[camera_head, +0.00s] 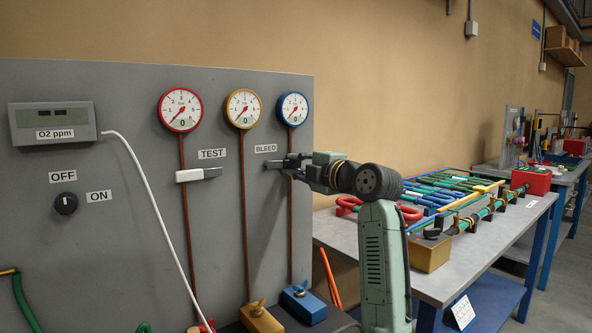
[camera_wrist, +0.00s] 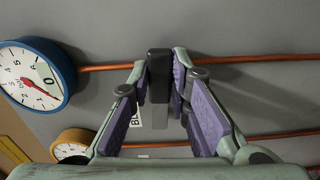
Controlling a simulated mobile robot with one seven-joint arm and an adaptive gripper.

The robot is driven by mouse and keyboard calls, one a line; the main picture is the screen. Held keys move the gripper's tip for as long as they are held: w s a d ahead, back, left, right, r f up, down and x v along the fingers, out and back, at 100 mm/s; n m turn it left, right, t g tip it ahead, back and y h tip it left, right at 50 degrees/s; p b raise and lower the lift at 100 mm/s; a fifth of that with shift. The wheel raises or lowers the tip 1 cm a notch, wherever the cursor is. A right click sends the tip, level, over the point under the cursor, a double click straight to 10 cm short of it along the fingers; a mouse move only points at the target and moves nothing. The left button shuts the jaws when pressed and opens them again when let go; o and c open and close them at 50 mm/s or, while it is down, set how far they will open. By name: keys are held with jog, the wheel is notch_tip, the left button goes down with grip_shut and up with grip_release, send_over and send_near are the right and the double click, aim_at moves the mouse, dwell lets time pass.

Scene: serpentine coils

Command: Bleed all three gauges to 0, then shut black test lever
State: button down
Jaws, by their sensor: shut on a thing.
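A grey panel (camera_head: 120,200) carries a red gauge (camera_head: 180,110), a yellow gauge (camera_head: 243,109) and a blue gauge (camera_head: 293,109). All three needles point down and left, with a small plate reading 0 on each face. The blue gauge also shows in the wrist view (camera_wrist: 36,76). My gripper partly hides this lever in the head view.
Copper pipes run down from the gauges. An oxygen meter (camera_head: 52,122) with a white hose and a black OFF/ON knob (camera_head: 65,204) are at left. Yellow (camera_head: 261,319) and blue (camera_head: 304,305) valve blocks stand below. A workbench (camera_head: 490,240) with coloured tubes is at right.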

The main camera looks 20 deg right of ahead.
jog(key=shift+r+n, duration=0.2)
jog(key=shift+n, duration=0.2)
jog(key=c, duration=1.5)
grip_release()
jog(key=v, duration=1.2)
jog(key=shift+r, duration=0.1)
